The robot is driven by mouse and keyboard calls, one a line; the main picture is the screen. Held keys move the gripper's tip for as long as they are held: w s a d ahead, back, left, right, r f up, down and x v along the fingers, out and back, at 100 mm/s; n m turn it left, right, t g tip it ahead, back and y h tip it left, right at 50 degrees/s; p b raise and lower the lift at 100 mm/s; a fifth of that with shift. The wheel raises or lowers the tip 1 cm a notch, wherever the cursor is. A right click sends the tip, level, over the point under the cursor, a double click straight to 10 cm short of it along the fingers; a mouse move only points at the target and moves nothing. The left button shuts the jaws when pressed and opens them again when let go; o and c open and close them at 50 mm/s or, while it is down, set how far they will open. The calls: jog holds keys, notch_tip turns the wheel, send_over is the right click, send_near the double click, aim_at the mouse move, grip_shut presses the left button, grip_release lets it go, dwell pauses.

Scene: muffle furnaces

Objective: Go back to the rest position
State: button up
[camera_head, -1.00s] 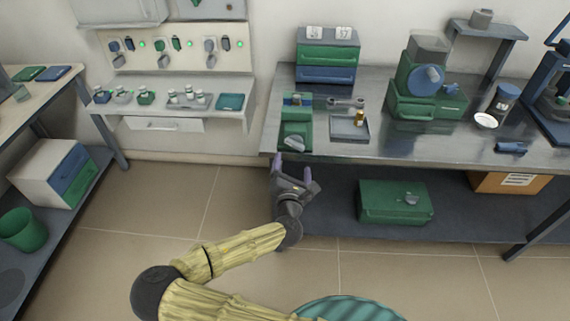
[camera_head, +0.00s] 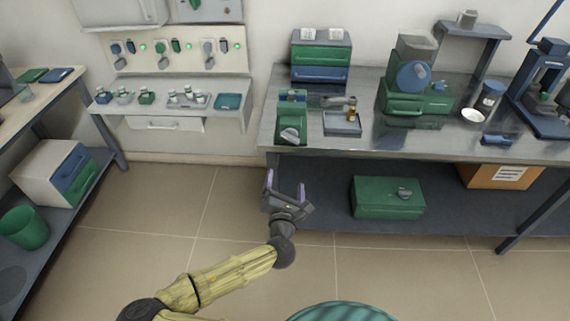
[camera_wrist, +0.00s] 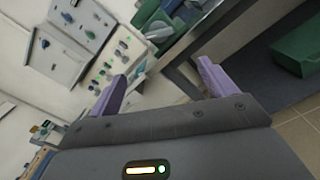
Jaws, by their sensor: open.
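My gripper (camera_head: 286,194) is in front of the steel bench's front edge, below the level of its top, over the floor. Its two purple fingers stand apart with nothing between them. In the wrist view my gripper (camera_wrist: 160,88) shows the same open, empty fingers, and the view is tilted. My arm reaches up from the bottom of the head view and touches nothing that I can see.
The steel bench (camera_head: 400,146) carries green and blue devices and a small tray (camera_head: 343,124). A green box (camera_head: 385,199) sits on its lower shelf. A wall shelf (camera_head: 225,118) holds small bottles. A green bin (camera_head: 24,229) stands left. The floor between is clear.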

jog(key=s+d+f+m+g+h, duration=0.1)
jog(key=s+d+f+m+g, duration=0.5)
jog(key=m, duration=0.4)
jog(key=s+d+f+m+g+h, duration=0.2)
jog(key=s+d+f+m+g, duration=0.15)
jog(key=d+m+g, duration=0.45)
jog(key=s+r+m+y+p, duration=0.1)
jog(key=s+r+m+p, duration=0.2)
jog(key=r, duration=0.7)
jog(key=s+a+r+m+y+p, duration=0.1)
jog(key=r+p, duration=0.4)
jog(key=r, duration=0.5)
jog(key=s+a+r+m+g+y+p, duration=0.1)
jog(key=s+r+m+y+p, duration=0.2)
jog(key=r, duration=0.8)
jog(key=s+m+p, duration=0.2)
jog(key=m, duration=0.1)
jog(key=shift+a, duration=0.1)
jog(key=shift+c, duration=0.2)
